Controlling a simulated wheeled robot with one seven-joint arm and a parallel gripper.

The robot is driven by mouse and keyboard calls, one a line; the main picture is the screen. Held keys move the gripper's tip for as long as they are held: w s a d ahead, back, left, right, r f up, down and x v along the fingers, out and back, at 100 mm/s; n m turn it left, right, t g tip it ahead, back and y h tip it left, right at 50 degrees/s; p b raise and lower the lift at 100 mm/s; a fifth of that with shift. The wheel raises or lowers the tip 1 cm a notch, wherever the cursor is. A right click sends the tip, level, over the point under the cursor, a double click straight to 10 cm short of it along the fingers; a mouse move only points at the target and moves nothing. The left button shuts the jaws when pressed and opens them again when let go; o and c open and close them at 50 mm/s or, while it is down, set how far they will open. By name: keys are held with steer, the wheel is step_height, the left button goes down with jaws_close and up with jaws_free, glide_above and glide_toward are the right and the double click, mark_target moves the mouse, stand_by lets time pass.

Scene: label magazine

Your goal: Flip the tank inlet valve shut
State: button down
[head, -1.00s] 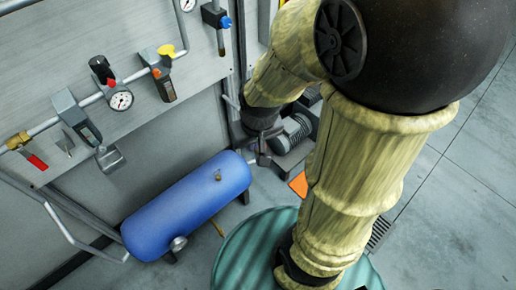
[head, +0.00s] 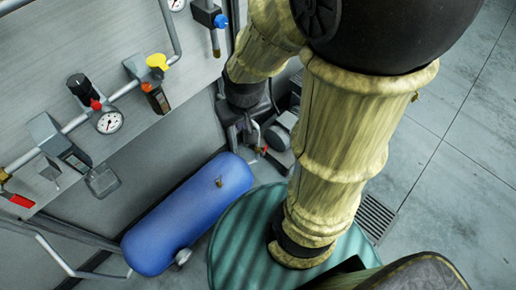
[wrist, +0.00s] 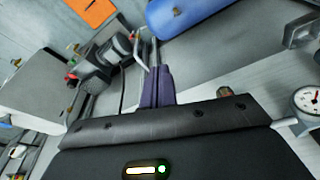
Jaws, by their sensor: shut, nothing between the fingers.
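My gripper (wrist: 160,72) is shut and empty in the wrist view, its dark purple fingers close together beside a thin grey pipe (wrist: 141,52). In the head view, it is only partly visible below my wrist, near the far end of the blue tank (head: 187,213). The tank also shows at the top of the wrist view (wrist: 190,12). A small red-orange handle (head: 264,150) shows just right of my gripper in the head view. A yellow-handled valve (head: 157,62) and a red lever (head: 21,201) are on the panel piping. I cannot tell which is the tank inlet valve.
The grey panel carries a round gauge (head: 109,122), a black-knobbed regulator (head: 79,86) and a blue-knobbed fitting (head: 220,21). A grey motor unit (head: 284,130) stands behind my arm. The floor at right is clear, with a drain grate (head: 376,217).

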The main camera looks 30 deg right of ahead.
steer(key=w+d+f+n+h+b, duration=0.1)
steer(key=w+f+n+h+b, duration=0.2)
steer(key=f, duration=1.3)
steer(key=w+d+f+n+h+b, duration=0.1)
steer(key=w+f+n+h+b, duration=0.2)
steer(key=w+f+n+b, duration=0.4)
steer(key=w+d+f+n+t+h+b, duration=0.1)
steer(key=w+f+n+h+b, duration=0.3)
steer(key=f+n+b, duration=0.8)
step_height(320, 180, down, 15)
steer(key=shift+w+d+r, duration=0.1)
steer(key=shift+w+d, duration=0.15)
steer(key=shift+w, duration=0.25)
steer(key=b, duration=0.1)
glide_toward(264, 150)
step_height(264, 150, down, 3)
steer(key=d, duration=0.1)
steer(key=w+d, duration=0.1)
steer(key=d, duration=0.2)
steer(key=shift+w+b, duration=0.35)
steer(key=shift+w, duration=0.05)
steer(key=shift+w+d, duration=0.1)
steer(key=shift+d, duration=0.25)
